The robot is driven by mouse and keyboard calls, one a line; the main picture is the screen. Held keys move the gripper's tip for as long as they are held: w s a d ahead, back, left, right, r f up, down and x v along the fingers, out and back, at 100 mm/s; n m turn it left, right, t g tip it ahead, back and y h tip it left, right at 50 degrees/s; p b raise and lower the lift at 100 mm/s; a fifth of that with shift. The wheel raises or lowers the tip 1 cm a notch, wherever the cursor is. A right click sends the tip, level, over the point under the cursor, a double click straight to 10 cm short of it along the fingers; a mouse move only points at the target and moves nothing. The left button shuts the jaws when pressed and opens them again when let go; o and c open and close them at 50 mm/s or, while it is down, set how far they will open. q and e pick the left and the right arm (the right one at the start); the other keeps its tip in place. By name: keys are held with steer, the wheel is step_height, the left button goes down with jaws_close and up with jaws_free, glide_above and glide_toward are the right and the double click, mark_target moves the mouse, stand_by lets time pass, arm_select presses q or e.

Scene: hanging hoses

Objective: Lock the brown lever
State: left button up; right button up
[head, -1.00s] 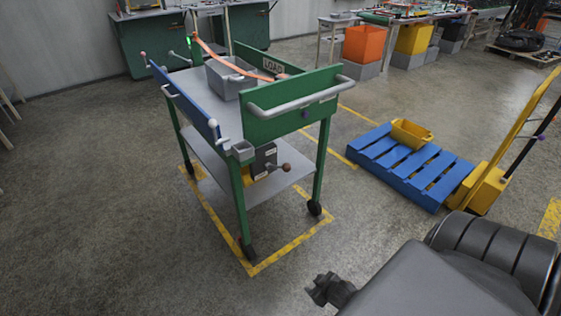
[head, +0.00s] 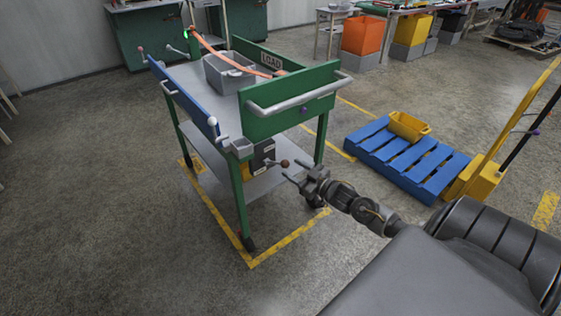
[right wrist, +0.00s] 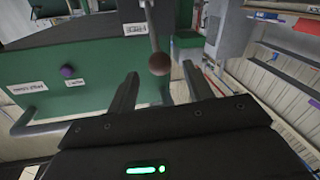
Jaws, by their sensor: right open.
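The brown lever (head: 285,163) is a metal rod with a brown ball end. It sticks out from a dark box under the green cart's near end. In the right wrist view the brown ball (right wrist: 159,63) shows ahead of the fingers, its rod rising above it. My right gripper (head: 292,171) is open, its two fingers pointing left at the lever. In the right wrist view the fingertips (right wrist: 160,80) stand apart on either side of the ball, empty. Whether the ball lies between the fingers or just beyond them I cannot tell. My left gripper is not in view.
The green cart (head: 287,121) has a grey push handle (head: 299,102), a blue side panel (head: 178,92) and a grey bin (head: 229,75). A blue pallet (head: 405,161) lies to the right beside a yellow jack. Open floor lies at left.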

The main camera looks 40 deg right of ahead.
mark_target(280, 163)
steer(key=w, duration=0.4)
steer(key=w+a, duration=0.1)
steer(key=w, duration=0.1)
steer(key=shift+w+a, duration=0.1)
steer(key=shift+w, duration=0.3)
jaws_close()
